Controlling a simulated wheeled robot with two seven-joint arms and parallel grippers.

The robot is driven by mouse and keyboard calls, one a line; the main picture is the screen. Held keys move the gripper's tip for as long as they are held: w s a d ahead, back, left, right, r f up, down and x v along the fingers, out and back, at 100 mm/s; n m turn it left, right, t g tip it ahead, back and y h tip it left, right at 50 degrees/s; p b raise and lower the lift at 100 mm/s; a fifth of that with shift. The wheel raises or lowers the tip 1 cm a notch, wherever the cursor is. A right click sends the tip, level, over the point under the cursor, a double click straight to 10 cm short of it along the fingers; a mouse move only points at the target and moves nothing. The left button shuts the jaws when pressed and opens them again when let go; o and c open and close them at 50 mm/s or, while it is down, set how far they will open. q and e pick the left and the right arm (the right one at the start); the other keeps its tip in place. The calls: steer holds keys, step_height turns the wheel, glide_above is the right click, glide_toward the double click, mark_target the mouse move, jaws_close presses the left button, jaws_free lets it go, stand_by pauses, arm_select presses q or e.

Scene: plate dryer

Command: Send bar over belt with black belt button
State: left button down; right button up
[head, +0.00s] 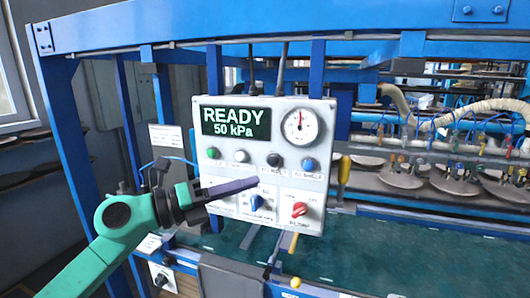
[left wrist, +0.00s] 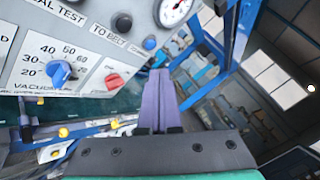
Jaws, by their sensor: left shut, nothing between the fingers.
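The white control panel (head: 228,176) shows READY and 50 kPa on its screen. The black belt button (head: 274,160) is third in the row, between a pale button (head: 242,156) and a blue button (head: 309,164). In the left wrist view the black button (left wrist: 122,22) sits above the TO BELT label. My left gripper (head: 258,182) is shut and empty, its purple fingers pointing right, appearing just below the black button. Its fingers (left wrist: 159,75) also show in the left wrist view, to the right of the panel face. My right gripper is out of view.
A vacuum dial (head: 257,202) and a red filter dial (head: 299,210) sit low on the panel. The green belt (head: 370,265) runs behind and below it. A blue frame post (head: 85,180) stands at left.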

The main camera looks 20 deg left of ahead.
mark_target(273, 160)
arm_select(q)
steer(key=w+p, duration=0.1)
steer(key=w, duration=0.1)
steer(key=w+p, duration=0.2)
steer(key=w, duration=0.1)
steer(key=w+d+p, duration=0.1)
steer(key=w+p, duration=0.1)
steer(key=w, duration=0.1)
steer(key=shift+d+r, duration=0.1)
steer(key=shift+r, duration=0.1)
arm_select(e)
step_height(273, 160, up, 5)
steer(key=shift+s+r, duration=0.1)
arm_select(q)
steer(key=shift+w, duration=0.1)
stand_by(1.7)
steer(key=shift+w, duration=0.35)
